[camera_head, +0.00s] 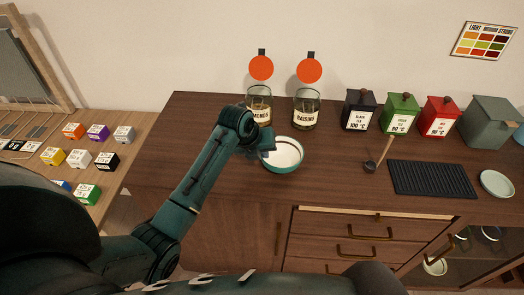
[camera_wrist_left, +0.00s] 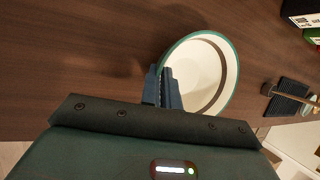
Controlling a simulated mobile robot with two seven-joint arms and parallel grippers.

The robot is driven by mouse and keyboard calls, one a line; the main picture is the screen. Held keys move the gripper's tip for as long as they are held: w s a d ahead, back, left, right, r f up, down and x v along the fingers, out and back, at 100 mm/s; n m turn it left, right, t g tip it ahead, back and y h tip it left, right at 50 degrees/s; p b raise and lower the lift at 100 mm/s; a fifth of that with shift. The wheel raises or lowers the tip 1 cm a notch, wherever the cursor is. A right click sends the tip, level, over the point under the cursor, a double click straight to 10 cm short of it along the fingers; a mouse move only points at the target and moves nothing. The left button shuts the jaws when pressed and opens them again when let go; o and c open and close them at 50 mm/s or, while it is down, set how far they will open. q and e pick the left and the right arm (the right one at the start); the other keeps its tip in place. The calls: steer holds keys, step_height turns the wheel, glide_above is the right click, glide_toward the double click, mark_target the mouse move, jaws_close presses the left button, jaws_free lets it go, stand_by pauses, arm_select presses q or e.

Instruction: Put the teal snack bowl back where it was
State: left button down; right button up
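The teal snack bowl (camera_head: 284,166), white inside with a dark band, is over the wooden counter, in front of two glass jars. It appears level; I cannot tell whether it touches the counter. My left gripper (camera_head: 264,152) reaches the bowl's left rim. In the left wrist view, the fingers of the left gripper (camera_wrist_left: 163,88) are close together with the wall of the bowl (camera_wrist_left: 205,78) between them, so it looks shut on the rim. The fingertips are partly hidden by the wall. My right gripper is not in view.
The almonds jar (camera_head: 259,108) and raisins jar (camera_head: 306,112) stand behind the bowl. Black (camera_head: 359,111), green (camera_head: 399,114) and red (camera_head: 438,118) canisters line the back right. A scoop (camera_head: 371,166), black ridged mat (camera_head: 432,179) and pale saucer (camera_head: 497,184) lie right. The counter's left end is clear.

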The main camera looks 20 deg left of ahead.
arm_select(q)
steer(key=c, duration=2.1)
jaws_free()
steer(key=shift+f, duration=0.15)
steer(key=o, duration=0.5)
steer(key=shift+c, duration=0.2)
steer(key=shift+r, duration=0.3)
steer(key=v, duration=1.1)
steer(key=shift+s+r+b, duration=0.2)
steer(key=shift+r+b, duration=0.15)
